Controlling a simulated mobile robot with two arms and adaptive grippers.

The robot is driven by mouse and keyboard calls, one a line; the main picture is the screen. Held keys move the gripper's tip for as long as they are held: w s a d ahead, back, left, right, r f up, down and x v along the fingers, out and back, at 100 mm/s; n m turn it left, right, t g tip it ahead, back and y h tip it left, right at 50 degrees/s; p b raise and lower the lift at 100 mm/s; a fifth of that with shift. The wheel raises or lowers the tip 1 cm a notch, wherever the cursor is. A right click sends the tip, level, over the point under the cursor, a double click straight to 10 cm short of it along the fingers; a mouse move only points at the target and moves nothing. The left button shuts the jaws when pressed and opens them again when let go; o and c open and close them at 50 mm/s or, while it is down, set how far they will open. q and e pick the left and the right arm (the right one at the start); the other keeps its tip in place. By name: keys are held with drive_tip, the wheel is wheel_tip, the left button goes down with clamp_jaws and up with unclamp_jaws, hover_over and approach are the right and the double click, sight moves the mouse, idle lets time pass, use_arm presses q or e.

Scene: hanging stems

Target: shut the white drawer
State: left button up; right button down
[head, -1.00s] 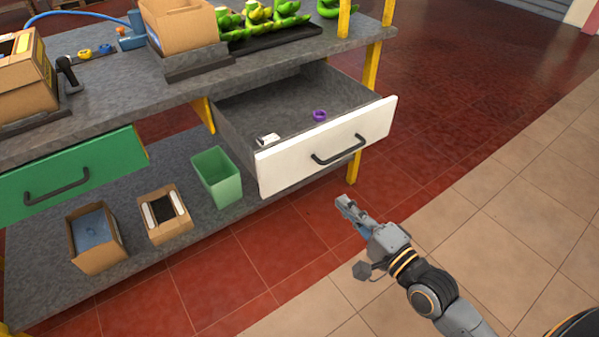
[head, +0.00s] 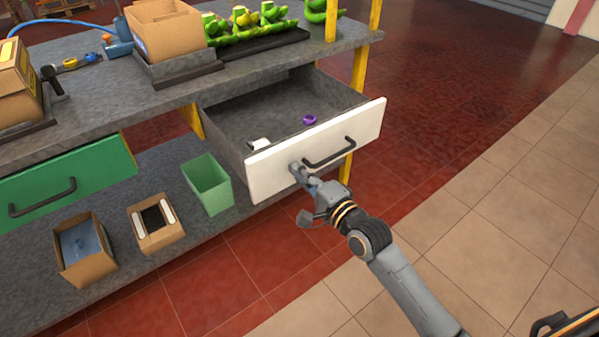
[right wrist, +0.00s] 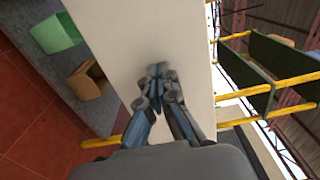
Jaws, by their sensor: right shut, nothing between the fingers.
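The white drawer (head: 362,128) is pulled out from under the grey workbench top. It has a dark bar handle (head: 330,153) on its front, and a purple ring (head: 309,119) and a small white item (head: 259,144) lie inside. My right gripper (head: 296,168) is shut and empty, with its fingertips at the drawer front, left of the handle. In the right wrist view the fingertips (right wrist: 158,70) are close against the white front (right wrist: 120,30); I cannot tell for sure whether they touch. My left gripper is not in view.
A green drawer (head: 70,180) is to the left. On the lower shelf stand a green bin (head: 208,185) and two cardboard boxes (head: 85,250), (head: 155,222). A yellow post (head: 346,172) stands near the drawer's right. The floor in front is clear.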

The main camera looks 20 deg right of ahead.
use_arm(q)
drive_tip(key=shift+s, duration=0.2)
use_arm(e)
drive_tip(key=shift+w, duration=0.15)
